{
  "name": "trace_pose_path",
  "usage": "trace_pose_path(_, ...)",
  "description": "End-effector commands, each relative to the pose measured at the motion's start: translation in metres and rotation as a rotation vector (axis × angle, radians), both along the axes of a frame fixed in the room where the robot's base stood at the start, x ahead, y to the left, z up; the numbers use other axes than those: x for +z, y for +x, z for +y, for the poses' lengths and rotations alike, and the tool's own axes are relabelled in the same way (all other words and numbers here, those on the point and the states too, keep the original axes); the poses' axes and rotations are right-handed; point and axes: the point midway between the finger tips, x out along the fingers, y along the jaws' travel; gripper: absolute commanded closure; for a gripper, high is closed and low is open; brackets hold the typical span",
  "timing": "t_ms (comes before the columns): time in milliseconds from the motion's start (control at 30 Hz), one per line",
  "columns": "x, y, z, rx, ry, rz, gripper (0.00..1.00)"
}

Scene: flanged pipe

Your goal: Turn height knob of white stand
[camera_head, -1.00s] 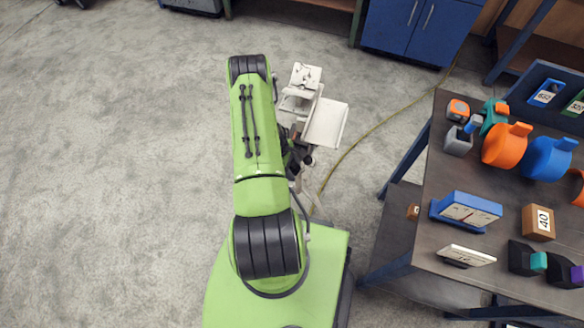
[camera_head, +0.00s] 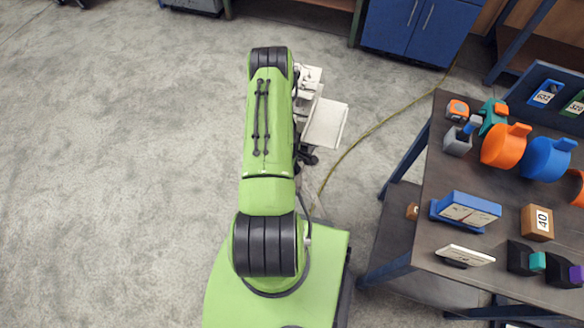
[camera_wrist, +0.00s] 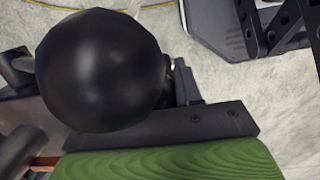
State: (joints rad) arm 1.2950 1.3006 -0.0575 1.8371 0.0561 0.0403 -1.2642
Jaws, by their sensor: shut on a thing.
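The white stand (camera_head: 326,124) is on the floor just right of my raised green arm in the head view, and the arm covers its left part. Dark knob parts (camera_head: 308,158) show low beside the stand, at the arm's edge. In the wrist view a big round black knob (camera_wrist: 103,70) fills the upper left. The head view hides the gripper behind the arm.
A dark workbench (camera_head: 420,235) stands at the right with orange and blue pipe parts, a blue box-like gauge (camera_head: 465,209) and small blocks. A blue cabinet (camera_head: 410,30) is at the back. A yellow cable (camera_head: 365,137) lies right of the stand. The left floor is open.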

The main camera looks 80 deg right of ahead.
Motion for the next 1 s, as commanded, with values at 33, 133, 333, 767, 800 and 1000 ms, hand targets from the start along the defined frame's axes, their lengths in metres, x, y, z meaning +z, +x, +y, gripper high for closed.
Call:
trace_pose_path(33,0.000,0.000,0.000,-0.001,0.000,0.000,0.96)
trace_pose_path(133,0.000,0.000,0.000,-0.001,0.000,0.000,0.55)
trace_pose_path(333,0.000,0.000,0.000,-0.001,0.000,0.001,0.45)
trace_pose_path(767,0.063,0.008,-0.002,0.001,-0.006,0.000,0.45)
trace_pose_path(800,0.074,0.009,-0.002,0.002,-0.005,0.000,0.45)
trace_pose_path(1000,0.112,0.014,-0.002,0.000,-0.003,0.000,0.45)
